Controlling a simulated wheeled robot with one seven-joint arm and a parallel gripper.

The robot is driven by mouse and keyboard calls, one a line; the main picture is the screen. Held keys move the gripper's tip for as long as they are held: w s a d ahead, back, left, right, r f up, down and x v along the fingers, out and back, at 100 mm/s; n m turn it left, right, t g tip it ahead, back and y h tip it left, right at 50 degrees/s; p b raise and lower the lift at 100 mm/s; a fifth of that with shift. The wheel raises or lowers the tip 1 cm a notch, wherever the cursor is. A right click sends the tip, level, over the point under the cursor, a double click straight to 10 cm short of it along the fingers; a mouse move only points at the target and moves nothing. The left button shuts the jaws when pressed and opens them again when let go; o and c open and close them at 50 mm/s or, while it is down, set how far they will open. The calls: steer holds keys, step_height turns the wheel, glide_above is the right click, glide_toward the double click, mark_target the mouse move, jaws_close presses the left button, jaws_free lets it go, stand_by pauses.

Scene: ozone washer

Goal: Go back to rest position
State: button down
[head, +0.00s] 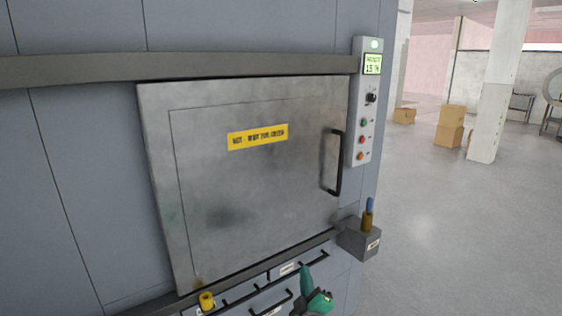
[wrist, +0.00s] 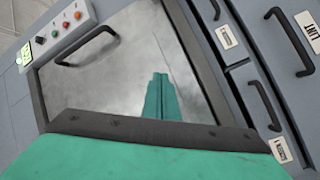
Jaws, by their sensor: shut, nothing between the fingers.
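My gripper (head: 306,277) is low in the head view, in front of the drawers below the washer door. Its green fingers also show in the wrist view (wrist: 160,76), closed together with nothing between them. They point toward the washer's metal door (head: 250,190), which also fills the middle of the wrist view (wrist: 120,75). The door looks shut. It carries a yellow label (head: 257,137) and a black handle (head: 333,162) on its right side. My gripper is apart from that handle. Most of my arm is outside the head view.
A control panel (head: 367,110) with a lit green display and coloured buttons stands right of the door. A grey box (head: 360,240) holding a brown and blue item juts out below it. Drawer handles (head: 271,303) project near my gripper. Open floor and cardboard boxes (head: 450,125) lie right.

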steer(key=s+a+f+m, duration=0.3)
steer(key=s+f, duration=0.3)
steer(key=s, duration=0.3)
steer(key=s+a+f+m+g+h, duration=0.1)
steer(key=s+a+f+m, duration=0.15)
steer(key=s+f, duration=0.5)
steer(key=s+a+f+m, duration=0.3)
steer(key=s+f, duration=0.1)
steer(key=s, duration=0.7)
steer(key=s+d+r+m+g, duration=0.1)
steer(key=s+r, duration=0.3)
steer(key=s, duration=2.4)
steer(key=shift+m+g, duration=0.5)
steer(key=shift+m, duration=0.35)
